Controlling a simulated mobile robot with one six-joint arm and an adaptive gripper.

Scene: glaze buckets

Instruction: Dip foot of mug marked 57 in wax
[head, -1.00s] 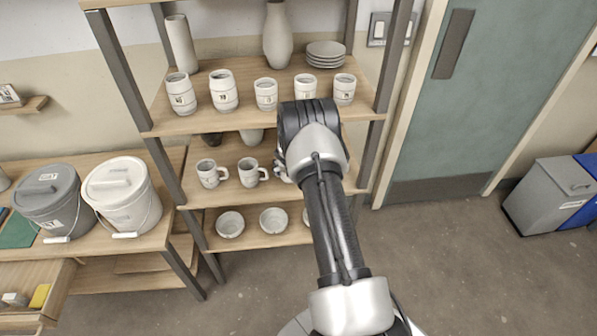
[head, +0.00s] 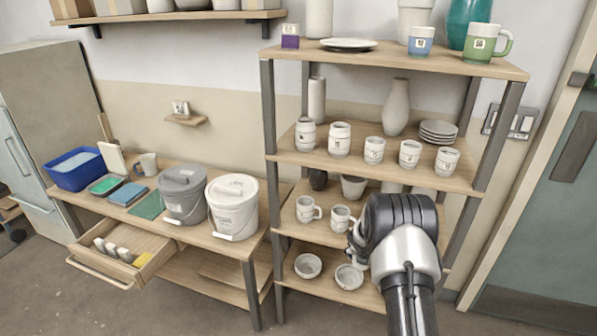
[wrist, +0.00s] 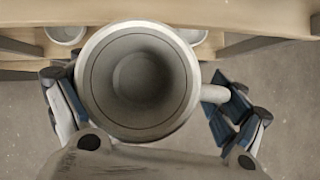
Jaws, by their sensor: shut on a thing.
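My gripper (wrist: 150,105) is shut on a pale mug (wrist: 91,77) in the wrist view. The camera looks down into its open, empty-looking mouth. Its handle points right, by the right finger. No number shows on it, and its foot is hidden below. In the head view my gripper (head: 356,242) is in front of the lower shelves, mostly behind my own wrist, and the held mug cannot be made out. A blue tub (head: 68,180) with a pale surface inside stands at the left of the bench. I cannot tell whether it holds wax.
A grey lidded bucket (head: 183,200) and a white lidded bucket (head: 233,215) stand on the bench (head: 130,225). An open drawer (head: 120,262) juts out below. Shelves (head: 270,140) hold mugs, cups and bowls.

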